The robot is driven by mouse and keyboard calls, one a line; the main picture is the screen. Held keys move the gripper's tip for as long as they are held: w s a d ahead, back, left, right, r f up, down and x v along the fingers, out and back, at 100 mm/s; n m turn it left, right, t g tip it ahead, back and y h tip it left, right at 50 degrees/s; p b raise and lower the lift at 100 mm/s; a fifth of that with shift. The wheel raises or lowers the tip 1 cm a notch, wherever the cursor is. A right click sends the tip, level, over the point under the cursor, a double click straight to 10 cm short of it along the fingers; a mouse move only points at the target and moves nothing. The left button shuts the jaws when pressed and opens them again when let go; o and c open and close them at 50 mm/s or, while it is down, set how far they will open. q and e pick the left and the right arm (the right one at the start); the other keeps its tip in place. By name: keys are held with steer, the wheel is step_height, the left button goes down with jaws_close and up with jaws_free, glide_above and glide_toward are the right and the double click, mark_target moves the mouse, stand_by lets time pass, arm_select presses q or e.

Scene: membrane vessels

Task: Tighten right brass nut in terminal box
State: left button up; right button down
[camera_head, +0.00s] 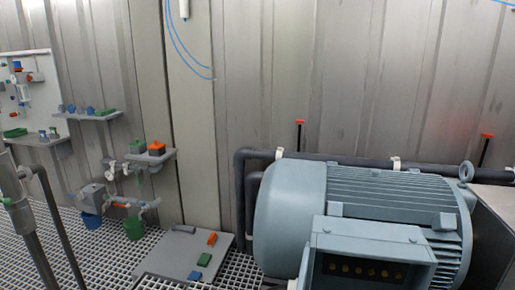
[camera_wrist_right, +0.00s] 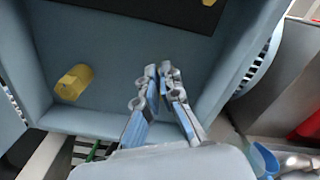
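In the head view the terminal box (camera_head: 372,236) is the blue-grey housing on the front of the motor (camera_head: 390,195). Its dark opening holds a row of several small brass nuts (camera_head: 372,272). In the right wrist view a yellow brass hex nut (camera_wrist_right: 73,82) stands inside the blue-grey box (camera_wrist_right: 185,50), left of my right gripper (camera_wrist_right: 160,72). The gripper's fingertips are together with nothing seen between them, apart from the nut. The right gripper does not show in the head view. My left gripper is in neither view.
A grey plate with small coloured blocks (camera_head: 190,250) lies on the white grating floor left of the motor. Dark pipes (camera_head: 240,190) run behind the motor. Wall shelves and valve fittings (camera_head: 125,185) are at the left. A red object (camera_wrist_right: 308,122) is at the right wrist view's edge.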

steer(key=shift+v, duration=3)
step_height(320, 180, down, 5)
steer(key=n+b, duration=0.4)
steer(key=n, duration=2)
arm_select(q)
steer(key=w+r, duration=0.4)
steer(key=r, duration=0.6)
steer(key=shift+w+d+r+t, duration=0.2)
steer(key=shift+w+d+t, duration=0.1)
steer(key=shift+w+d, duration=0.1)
arm_select(e)
steer(key=x, duration=0.6)
steer(key=shift+f, duration=0.15)
